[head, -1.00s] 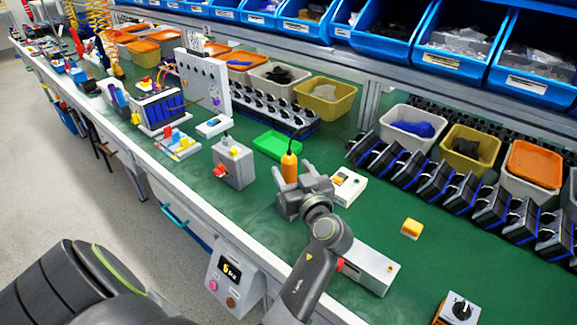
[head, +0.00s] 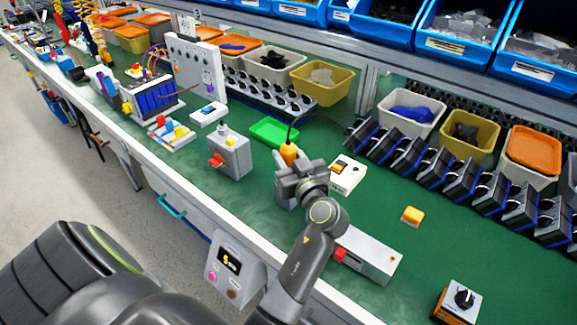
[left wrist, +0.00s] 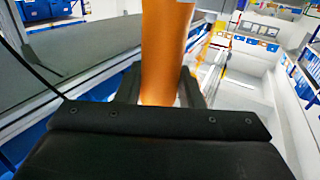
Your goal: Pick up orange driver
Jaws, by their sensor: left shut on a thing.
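The orange driver (head: 289,152) stands roughly upright between the fingers of my left gripper (head: 288,172), with a dark cable rising from its top. In the head view the gripper hides its lower part. In the left wrist view the orange driver (left wrist: 166,50) fills the middle, with a dark finger of the left gripper (left wrist: 160,88) on each side. The left gripper is shut on it. I cannot tell how far it is above the green bench. My right gripper does not show.
A green tray (head: 273,132) lies just behind the driver. A grey box with red and yellow knobs (head: 231,155) stands to the left. A white switch box (head: 347,174) and a long grey box with a red button (head: 368,254) are to the right. Bare green bench surrounds the yellow button (head: 411,216).

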